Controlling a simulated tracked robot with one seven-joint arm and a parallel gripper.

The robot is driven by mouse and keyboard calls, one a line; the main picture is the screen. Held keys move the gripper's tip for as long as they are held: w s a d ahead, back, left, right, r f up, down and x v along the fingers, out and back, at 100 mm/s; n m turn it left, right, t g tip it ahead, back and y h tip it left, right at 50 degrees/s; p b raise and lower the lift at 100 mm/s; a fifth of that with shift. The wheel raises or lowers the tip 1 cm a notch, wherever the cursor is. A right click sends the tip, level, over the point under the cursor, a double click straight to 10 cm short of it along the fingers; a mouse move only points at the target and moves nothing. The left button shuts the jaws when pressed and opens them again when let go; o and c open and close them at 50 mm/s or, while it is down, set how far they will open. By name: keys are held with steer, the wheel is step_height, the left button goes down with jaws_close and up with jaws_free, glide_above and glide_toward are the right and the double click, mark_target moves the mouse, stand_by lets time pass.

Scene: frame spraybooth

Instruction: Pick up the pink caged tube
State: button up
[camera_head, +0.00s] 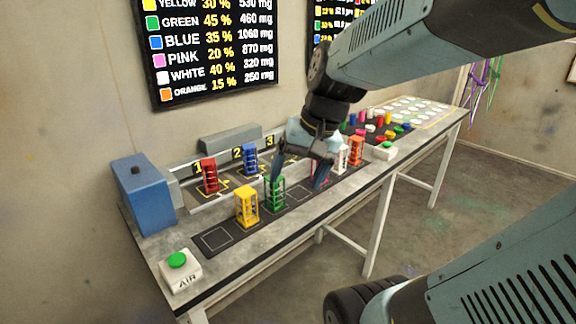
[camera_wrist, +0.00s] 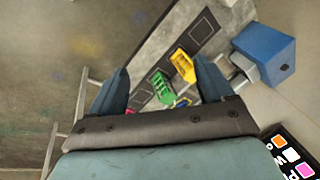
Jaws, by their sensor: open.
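My gripper (camera_head: 298,176) is open above the work table, pointing down, with its fingers apart and nothing visibly held. Only a small pinkish part of the pink caged tube (camera_head: 314,173) shows in the head view, behind my right finger and left of the white caged tube (camera_head: 341,158). Most of it is hidden. In the wrist view the two fingers (camera_wrist: 160,74) frame the green caged tube (camera_wrist: 163,89) and the yellow one (camera_wrist: 183,65); I cannot clearly make out the pink tube there.
The green tube (camera_head: 275,193) stands close to my left finger. The yellow tube (camera_head: 247,206) is left of it. The orange tube (camera_head: 357,150) is right of the white one. Red (camera_head: 210,175) and blue (camera_head: 250,158) tubes stand behind. A blue box (camera_head: 147,197) and AIR button (camera_head: 178,262) are left.

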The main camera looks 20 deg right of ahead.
steer(key=w+d+f+m+t+y, duration=0.2)
steer(key=w+d+f+m+y, duration=0.1)
steer(key=w+f+m+y, duration=0.3)
steer(key=w+d+f+m+t+y, duration=0.1)
steer(key=w+d+f+m+y, duration=0.25)
steer(key=w+m, duration=0.5)
steer(key=w+d+f+m+t+h, duration=0.1)
steer(key=d+f+m+t+h, duration=0.1)
steer(key=d, duration=0.4)
steer(key=w+d+f+m+t+h, duration=0.2)
steer(key=d+f+m+t, duration=0.3)
steer(key=d+f+m, duration=0.1)
steer(key=w+d+f+m+t+h, duration=0.1)
steer(key=d+f+m+t+h, duration=0.1)
steer(key=d+m, duration=0.4)
steer(key=shift+w+d+f+t, duration=0.2)
steer(key=shift+d+f+t, duration=0.25)
steer(key=shift+d+t, duration=0.15)
steer(key=shift+w+d+f+t, duration=0.2)
steer(key=shift+d+f+t, duration=0.25)
steer(key=shift+d+t, duration=0.15)
steer(key=shift+w, duration=0.25)
steer(key=x, duration=1.3)
steer(key=shift+a+f, duration=0.15)
steer(key=shift+c, duration=0.5)
steer(key=c, duration=1.1)
